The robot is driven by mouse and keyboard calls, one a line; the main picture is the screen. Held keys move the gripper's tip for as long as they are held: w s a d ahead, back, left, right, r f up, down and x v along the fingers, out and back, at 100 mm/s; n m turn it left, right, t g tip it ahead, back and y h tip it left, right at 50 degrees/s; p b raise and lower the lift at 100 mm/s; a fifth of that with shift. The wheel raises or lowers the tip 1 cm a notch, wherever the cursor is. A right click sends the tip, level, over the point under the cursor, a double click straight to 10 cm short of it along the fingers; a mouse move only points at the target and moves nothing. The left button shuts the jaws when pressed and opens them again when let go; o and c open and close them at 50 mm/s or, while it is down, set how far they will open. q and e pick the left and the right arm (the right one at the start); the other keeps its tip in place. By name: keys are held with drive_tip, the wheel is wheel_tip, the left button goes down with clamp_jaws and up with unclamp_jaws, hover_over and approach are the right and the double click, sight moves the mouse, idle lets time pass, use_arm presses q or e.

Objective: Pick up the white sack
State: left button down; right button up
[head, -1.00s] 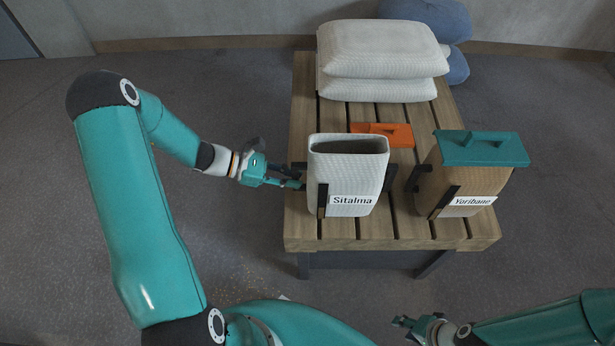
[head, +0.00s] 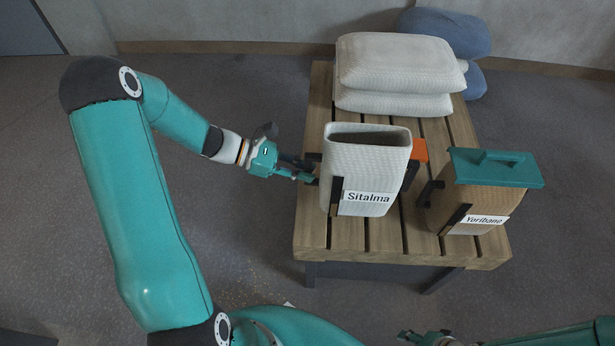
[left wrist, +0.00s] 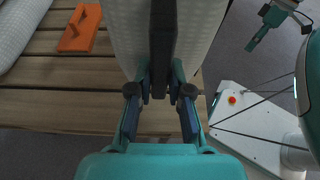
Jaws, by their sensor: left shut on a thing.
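The white sack (head: 366,165), an open-topped woven bag with the label "Sitalma" and black side handles, is tilted slightly and appears raised a little above the slatted wooden table (head: 315,235). My left gripper (head: 308,175) is shut on its left black handle. In the left wrist view, my left gripper (left wrist: 160,90) closes around the dark handle, with the pale sack wall (left wrist: 125,35) behind it. My right gripper (head: 408,337) shows only at the bottom edge of the head view; its jaws are unclear.
A brown sack (head: 465,205) labelled "Yoribane" with a teal lid (head: 495,167) stands right on the table. An orange lid (head: 420,150) is partly hidden behind the white sack. Two closed white sacks (head: 395,75) are stacked behind; blue ones (head: 450,32) lie beyond.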

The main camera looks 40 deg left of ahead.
use_arm(q)
wheel_tip(320, 180, up, 13)
drive_tip(key=p, duration=0.1)
drive_tip(key=shift+p, duration=0.4)
use_arm(e)
drive_tip(key=shift+r, duration=1)
use_arm(q)
drive_tip(key=shift+r, duration=0.1)
